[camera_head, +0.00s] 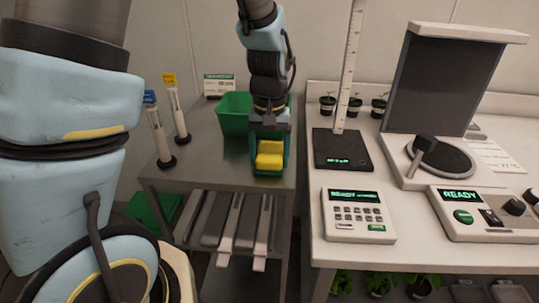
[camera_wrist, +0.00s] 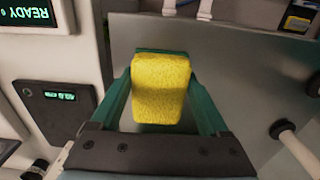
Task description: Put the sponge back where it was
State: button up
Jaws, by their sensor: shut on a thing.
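The yellow sponge (camera_head: 270,155) is over the front right part of the steel cart top (camera_head: 215,165). My gripper (camera_head: 269,148) points down, with its green fingers shut on the sponge. In the wrist view, the sponge (camera_wrist: 161,88) sits between the two fingers (camera_wrist: 162,80), and a dark green edge shows just beyond it. I cannot tell whether that edge is part of my gripper or a separate holder. I also cannot tell whether the sponge touches the cart top.
A green bin (camera_head: 233,114) stands just behind my gripper. Two capped tubes on stands, blue (camera_head: 158,135) and yellow (camera_head: 176,115), are on the left. A white bench with a black scale (camera_head: 341,150) and a keypad device (camera_head: 358,215) lies right, across a narrow gap.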

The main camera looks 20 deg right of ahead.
aim_at(269, 153)
jog(key=shift+f, duration=0.1)
jog(key=shift+f, duration=0.1)
jog(key=o, duration=1.2)
jog(key=shift+c, duration=0.2)
notch_tip(269, 153, up, 12)
jog(key=b, duration=0.1)
jog(key=shift+r, duration=0.2)
jog(key=w+a+f+n, duration=0.1)
jog(key=a+f, duration=0.3)
jog(key=a, duration=0.8)
jog(key=w+a+f+n+t, duration=0.1)
jog(key=a+f, duration=0.3)
jog(key=a, duration=0.9)
jog(key=shift+f+n+t, duration=0.2)
jog(key=shift+n+t, duration=0.1)
jog(key=shift+n, duration=0.6)
